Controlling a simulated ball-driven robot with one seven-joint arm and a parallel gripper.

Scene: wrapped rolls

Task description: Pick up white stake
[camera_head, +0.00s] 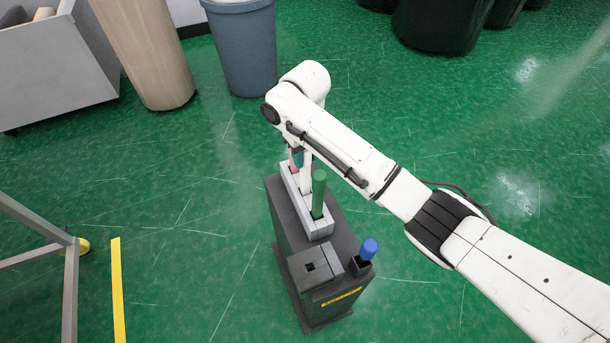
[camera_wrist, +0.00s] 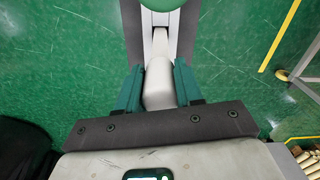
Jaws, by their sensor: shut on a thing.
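The white stake (camera_head: 306,174) stands upright in the grey slotted block (camera_head: 318,228) on top of a dark stand, as seen in the head view. In the wrist view, the white stake (camera_wrist: 157,84) is between the two green fingers of my gripper (camera_wrist: 159,74), which is shut on it. In the head view my arm hides the gripper and the stake's upper end. A green stake (camera_head: 319,194) stands in the same block, nearer the camera. A pink-red stake (camera_head: 292,160) shows just behind the white one.
The dark stand (camera_head: 287,232) also bears a blue-topped peg (camera_head: 369,249) and a square block with a hole (camera_head: 312,268). Bins (camera_head: 243,50) and a wooden cylinder (camera_head: 145,50) stand behind. A metal frame (camera_head: 70,285) is at left. Green floor around the stand is clear.

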